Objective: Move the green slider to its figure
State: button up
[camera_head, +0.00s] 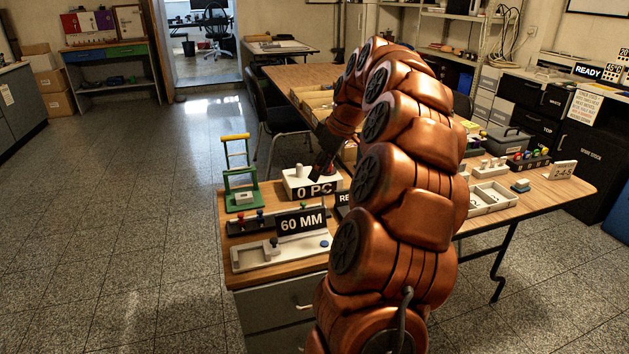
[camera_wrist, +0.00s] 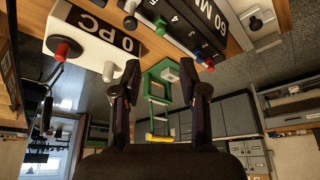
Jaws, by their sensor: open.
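The green slider (camera_head: 304,206) shows as a small green knob on the right part of a black rail (camera_head: 236,228), partly behind the 60 MM sign. A red slider (camera_head: 241,217) and a blue slider (camera_head: 260,215) stand at the rail's left end. In the upside-down wrist view, the green slider (camera_wrist: 160,22) is near the top, beside numbers on the rail. My gripper (camera_wrist: 160,68) is open with nothing between its fingers, and the green slider lies beyond the fingertips. In the head view, my gripper (camera_head: 318,172) is above the white box, right of and behind the rail. The figure for green is unclear.
The 60 MM sign (camera_head: 301,221) stands behind a grey tray (camera_head: 262,262) with a dark knob. A white box (camera_head: 297,183) with a red button (camera_wrist: 67,48) bears a 0 PC sign (camera_head: 316,191). A green frame (camera_head: 227,168) stands at the back left.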

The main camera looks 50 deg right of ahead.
jog(key=shift+s+r, duration=0.2)
jog(key=shift+r, duration=0.3)
